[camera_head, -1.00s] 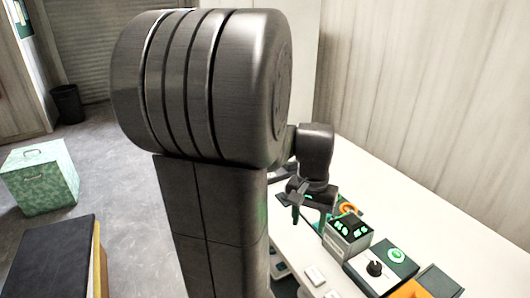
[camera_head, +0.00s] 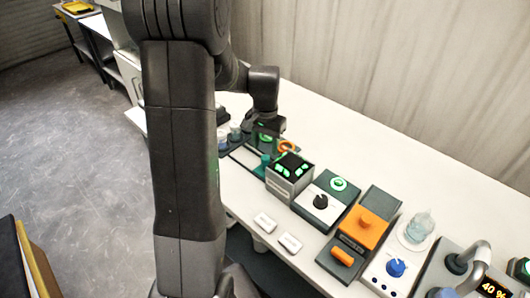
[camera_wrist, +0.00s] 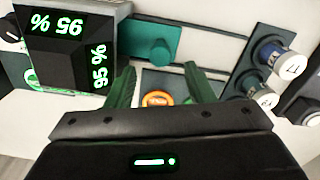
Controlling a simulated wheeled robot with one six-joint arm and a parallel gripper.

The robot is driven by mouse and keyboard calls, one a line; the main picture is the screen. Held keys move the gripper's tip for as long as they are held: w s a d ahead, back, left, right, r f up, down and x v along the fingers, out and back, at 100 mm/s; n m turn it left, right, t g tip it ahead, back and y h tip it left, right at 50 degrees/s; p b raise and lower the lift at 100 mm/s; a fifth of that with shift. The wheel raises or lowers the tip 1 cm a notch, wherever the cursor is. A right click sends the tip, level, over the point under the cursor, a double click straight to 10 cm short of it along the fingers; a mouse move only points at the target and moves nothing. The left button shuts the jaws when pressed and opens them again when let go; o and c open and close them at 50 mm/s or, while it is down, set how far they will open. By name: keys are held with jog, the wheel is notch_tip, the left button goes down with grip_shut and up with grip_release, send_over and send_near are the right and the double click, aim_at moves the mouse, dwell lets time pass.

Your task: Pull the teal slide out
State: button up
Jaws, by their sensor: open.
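The teal slide (camera_wrist: 153,44) shows in the wrist view as a flat teal plate with a round knob on it, beside the black display box. In the head view a small teal part of it (camera_head: 264,160) shows just left of that box, partly hidden. My gripper (camera_wrist: 160,86) is open, with its two green fingers apart and nothing between them. The fingertips point toward the slide, short of its knob in the picture.
The display box (camera_wrist: 68,47) reading 95 % stands close beside the slide. An orange ring (camera_wrist: 157,99) lies below the fingers. Capped vials (camera_wrist: 275,55) stand on the other side. Several knob and switch panels (camera_head: 321,203) run along the white table (camera_head: 390,135).

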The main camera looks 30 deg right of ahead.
aim_at(265, 157)
jog(key=shift+f, duration=2.3)
jog(key=shift+w, duration=0.1)
grip_shut()
